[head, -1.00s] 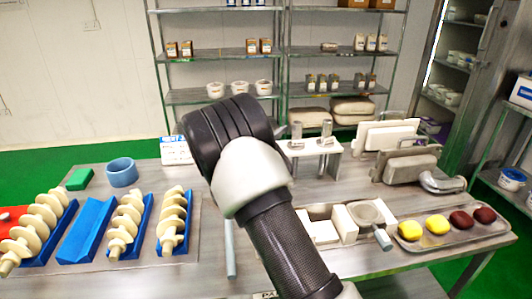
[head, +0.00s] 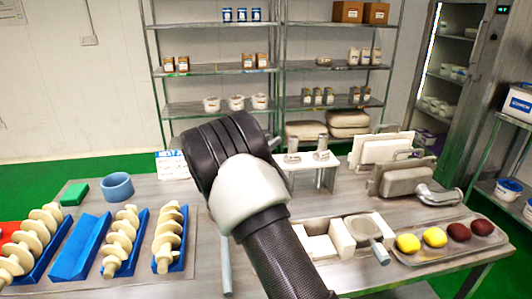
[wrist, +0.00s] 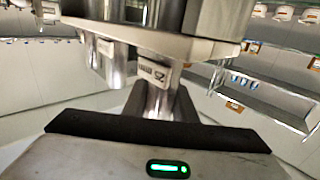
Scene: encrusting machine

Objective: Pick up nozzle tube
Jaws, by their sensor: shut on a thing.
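A white stand (head: 333,161) on the table carries metal nozzle tubes. The two tops visible in the head view are a left one (head: 293,148) and a right one (head: 321,147). In the head view my arm hides the gripper.
Pale screw-shaped parts (head: 167,235) in blue trays, a blue ring (head: 117,186) and a green block (head: 74,194) lie on the left. White blocks (head: 341,237), a tray with yellow and dark red balls (head: 480,244) and a metal pipe part (head: 437,195) are on the right.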

